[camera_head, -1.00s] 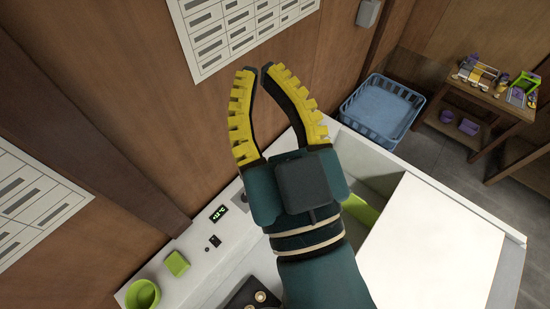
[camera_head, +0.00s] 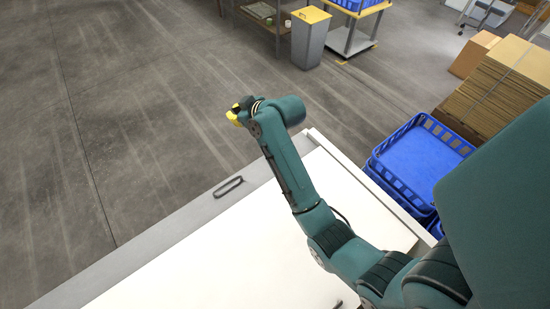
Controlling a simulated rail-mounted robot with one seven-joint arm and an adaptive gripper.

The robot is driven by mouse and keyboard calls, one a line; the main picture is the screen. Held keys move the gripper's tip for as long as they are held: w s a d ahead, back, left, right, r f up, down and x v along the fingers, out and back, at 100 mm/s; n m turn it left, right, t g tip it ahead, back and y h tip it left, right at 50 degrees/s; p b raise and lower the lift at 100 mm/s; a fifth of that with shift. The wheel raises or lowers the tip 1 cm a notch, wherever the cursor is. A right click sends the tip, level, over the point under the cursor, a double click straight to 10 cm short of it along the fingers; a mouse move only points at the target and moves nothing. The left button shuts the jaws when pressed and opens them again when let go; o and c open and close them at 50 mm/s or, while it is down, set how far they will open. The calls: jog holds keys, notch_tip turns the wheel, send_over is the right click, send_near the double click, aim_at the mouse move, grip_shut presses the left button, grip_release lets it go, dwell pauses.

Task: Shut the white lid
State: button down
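A broad flat white panel, which looks like the white lid (camera_head: 230,258), fills the lower middle of the head view. A grey strip with a dark handle (camera_head: 229,186) runs along its far edge. Whether the panel lies fully down cannot be told from this view. My gripper (camera_head: 238,112) is beyond the far edge of the panel, near its upper right corner, and looks apart from it. Only a bit of its yellow fingers shows; the wrist hides the rest, so its opening cannot be seen. My arm crosses over the right part of the panel.
A raised white rim (camera_head: 365,188) runs along the panel's right side. Blue crates (camera_head: 374,165) and stacked cardboard (camera_head: 505,88) stand to the right. A grey bin with a yellow lid (camera_head: 311,38) and a trolley (camera_head: 350,38) are at the back. The floor at left is clear.

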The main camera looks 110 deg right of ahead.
jog(key=s+f+m+g+y+b, duration=0.1)
jog(key=s+f+m+g+b, duration=0.25)
jog(key=s+f, duration=1.3)
jog(key=y+b, duration=0.1)
jog(key=b, duration=0.1)
send_near(299, 145)
jog(key=shift+m, duration=0.45)
jog(key=x, duration=0.2)
jog(key=w+b+x, duration=0.1)
jog(key=x, duration=0.1)
jog(key=b+x, duration=0.1)
jog(key=x, duration=0.2)
jog(key=shift+w+r, duration=0.3)
jog(key=shift+s+a+r+p, duration=0.1)
jog(key=shift+s+a+p, duration=0.2)
jog(key=shift+a, duration=0.65)
jog(key=shift+s+a+r+p, duration=0.1)
jog(key=shift+s+a, duration=0.3)
jog(key=shift+a, duration=0.6)
